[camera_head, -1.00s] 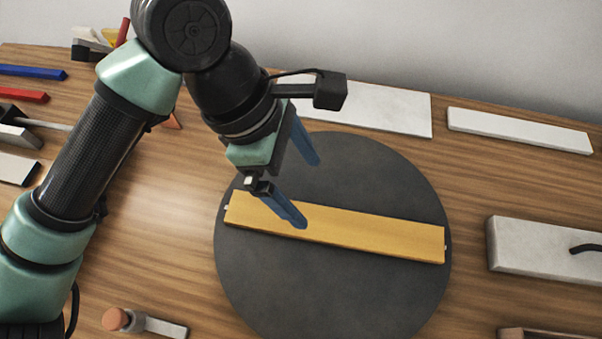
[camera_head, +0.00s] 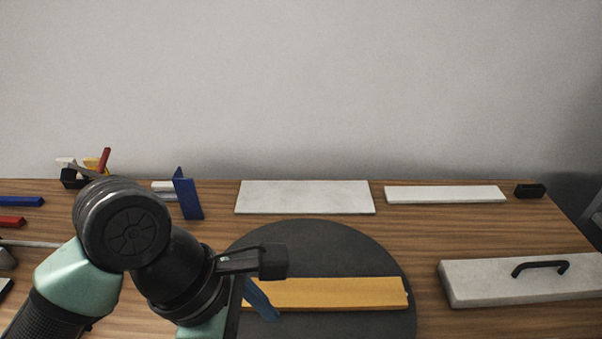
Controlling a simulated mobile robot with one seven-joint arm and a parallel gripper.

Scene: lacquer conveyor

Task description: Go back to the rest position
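My gripper (camera_head: 262,300) is at the lower middle, over the left part of a dark round disc (camera_head: 330,240). One blue finger shows, in front of the left end of a yellow bar (camera_head: 340,293) that lies flat on the disc. The other finger is out of the picture or hidden, but the fingers stood wide apart a second ago and the visible one sits much the same on the hand. I see nothing held. My arm comes in from the lower left.
The wooden table (camera_head: 420,230) ends at a grey wall (camera_head: 300,90). A pale flat slab (camera_head: 305,197), a narrow white slab (camera_head: 445,194) and a small black object (camera_head: 530,190) lie at the back. A block with a black handle (camera_head: 520,280) is at right. A blue upright piece (camera_head: 187,195) stands behind my arm.

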